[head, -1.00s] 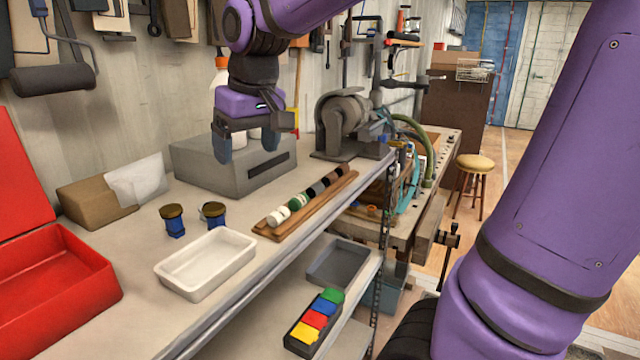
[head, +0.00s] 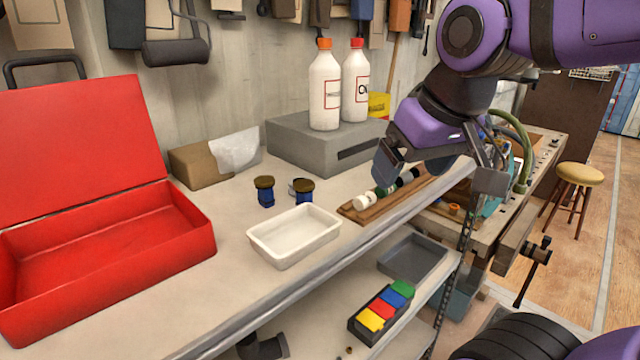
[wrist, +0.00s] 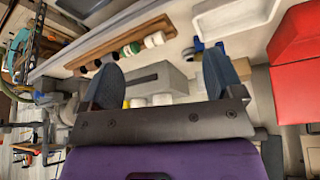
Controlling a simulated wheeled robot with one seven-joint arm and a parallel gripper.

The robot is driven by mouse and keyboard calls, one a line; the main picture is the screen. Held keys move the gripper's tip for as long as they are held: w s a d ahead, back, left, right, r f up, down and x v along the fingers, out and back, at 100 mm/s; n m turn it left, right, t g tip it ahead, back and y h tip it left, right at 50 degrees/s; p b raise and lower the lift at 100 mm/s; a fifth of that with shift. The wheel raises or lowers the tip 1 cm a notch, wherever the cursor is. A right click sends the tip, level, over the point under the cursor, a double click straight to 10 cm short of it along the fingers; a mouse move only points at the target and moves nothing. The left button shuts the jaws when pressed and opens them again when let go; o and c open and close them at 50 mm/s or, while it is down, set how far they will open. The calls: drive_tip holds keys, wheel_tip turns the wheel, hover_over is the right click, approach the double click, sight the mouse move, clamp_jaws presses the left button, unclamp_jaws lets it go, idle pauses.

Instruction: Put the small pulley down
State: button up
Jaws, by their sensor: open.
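My gripper (head: 438,172) is open, over the bench edge by the wooden rack in the head view. In the wrist view its two blue-grey fingers (wrist: 162,80) stand wide apart with nothing held between them. I cannot pick out a small pulley for certain in either view. Two blue jars with brown lids (head: 265,192) stand on the bench. A small pale piece by the right jar is partly hidden and too small to name. The wooden rack (head: 352,212) holds white, green and dark rolls, partly hidden behind my gripper. The rack also shows in the wrist view (wrist: 100,48).
A white tray (head: 295,252) stands near the bench's front edge. An open red box (head: 110,262) is at left. Two white bottles (head: 325,92) stand on a grey box (head: 300,145). Below are a grey bin (head: 412,258) and a colored-block tray (head: 358,330). Bench space by the red box is clear.

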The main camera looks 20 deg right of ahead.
drive_tip(key=w+a+f+m+g, duration=0.1)
drive_tip(key=w+a+g, duration=0.15)
drive_tip(key=w, duration=0.95)
drive_tip(key=w+a+f+g, duration=0.15)
drive_tip(key=w+a, duration=0.25)
drive_tip(key=w, duration=0.9)
drive_tip(key=shift+g, duration=0.4)
wheel_tip(320, 180, down, 10)
drive_tip(key=shift+d+f, duration=0.1)
drive_tip(key=shift+f, duration=0.1)
drive_tip(key=c, duration=1.1)
wheel_tip(320, 180, up, 10)
